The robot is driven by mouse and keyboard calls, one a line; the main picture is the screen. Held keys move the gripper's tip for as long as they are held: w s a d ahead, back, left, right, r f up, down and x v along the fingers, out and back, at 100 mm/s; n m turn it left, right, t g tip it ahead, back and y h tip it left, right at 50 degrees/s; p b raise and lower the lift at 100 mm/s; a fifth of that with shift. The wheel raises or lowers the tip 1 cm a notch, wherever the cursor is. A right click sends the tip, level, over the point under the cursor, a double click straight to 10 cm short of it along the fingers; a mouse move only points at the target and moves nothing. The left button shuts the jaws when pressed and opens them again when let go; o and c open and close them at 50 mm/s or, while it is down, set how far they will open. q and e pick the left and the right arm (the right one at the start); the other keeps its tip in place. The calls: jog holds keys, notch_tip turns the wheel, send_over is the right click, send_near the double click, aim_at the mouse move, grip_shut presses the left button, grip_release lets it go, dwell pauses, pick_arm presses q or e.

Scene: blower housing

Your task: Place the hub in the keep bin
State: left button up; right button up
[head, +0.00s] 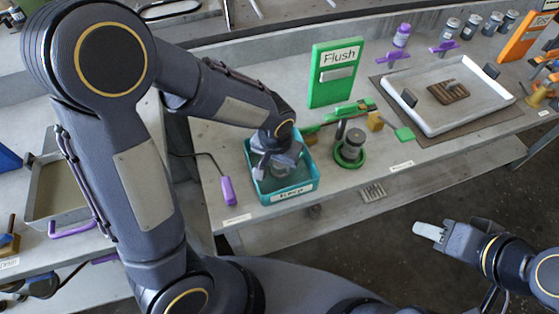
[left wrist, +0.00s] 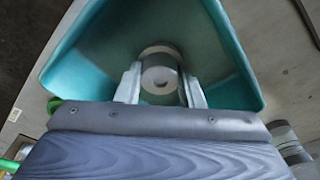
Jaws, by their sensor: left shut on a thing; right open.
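The keep bin is a teal open-topped bin (head: 290,190) with a white label on its front, standing on the bench in the head view. It also shows in the left wrist view (left wrist: 225,55). My left gripper (head: 272,165) reaches down into the bin. In the left wrist view its two fingers (left wrist: 160,85) are shut on the hub (left wrist: 161,72), a grey round part with a small hole in its end. The hub is inside the bin's walls; I cannot tell whether it touches the floor. My right gripper (head: 430,231) is off the bench at the lower right, empty.
A green ring stand with a grey part (head: 350,152) is right of the bin. A green Flush sign (head: 334,75) stands behind. A white tray (head: 440,125) lies farther right. A purple-handled tool (head: 227,190) lies left of the bin.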

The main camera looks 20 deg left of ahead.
pick_arm(q)
jog(key=o, duration=0.7)
jog(key=shift+f, duration=0.15)
jog(key=o, duration=0.4)
